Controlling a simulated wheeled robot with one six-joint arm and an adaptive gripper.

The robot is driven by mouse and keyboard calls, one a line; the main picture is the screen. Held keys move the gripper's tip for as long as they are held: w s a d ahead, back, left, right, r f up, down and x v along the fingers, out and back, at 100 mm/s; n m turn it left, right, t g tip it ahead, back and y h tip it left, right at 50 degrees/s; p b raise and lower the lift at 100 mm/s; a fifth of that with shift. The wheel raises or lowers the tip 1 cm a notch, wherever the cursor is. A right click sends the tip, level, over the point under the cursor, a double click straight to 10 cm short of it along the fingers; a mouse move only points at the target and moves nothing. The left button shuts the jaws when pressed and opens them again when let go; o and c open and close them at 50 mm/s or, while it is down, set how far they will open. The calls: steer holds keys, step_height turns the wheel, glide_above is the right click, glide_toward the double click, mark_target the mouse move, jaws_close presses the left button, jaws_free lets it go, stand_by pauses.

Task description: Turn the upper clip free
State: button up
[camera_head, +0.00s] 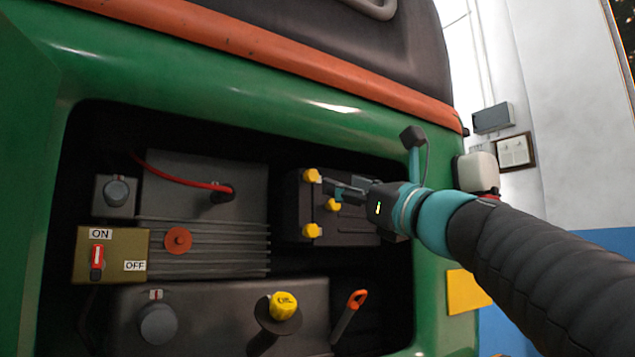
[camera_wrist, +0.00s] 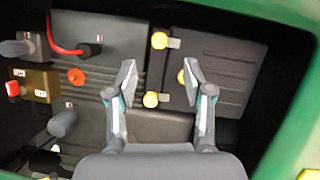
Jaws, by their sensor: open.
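The upper clip (camera_head: 312,176) is a yellow knob at the upper left edge of a dark box (camera_head: 290,205). In the wrist view the upper clip (camera_wrist: 159,40) shows beyond the fingertips, with a small grey tab at its right. A lower yellow clip (camera_head: 312,230) sits below it; in the wrist view it (camera_wrist: 151,99) lies between the fingers. A third yellow knob (camera_head: 333,205) is on the box face, beside the right finger in the wrist view. My gripper (camera_head: 348,190) is open and empty in front of the box. Contact with the knobs cannot be told.
The green opening's rim (camera_head: 300,110) surrounds everything. At left are a grey finned unit (camera_head: 205,245), a red cable (camera_head: 180,178) and an ON/OFF switch box (camera_head: 125,255). Below are a yellow cap (camera_head: 283,305) and an orange-ended handle (camera_head: 349,318).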

mark_target(314, 175)
steer(key=p+x, duration=0.2)
steer(key=x, duration=0.7)
steer(key=shift+a, duration=0.1)
jaws_close()
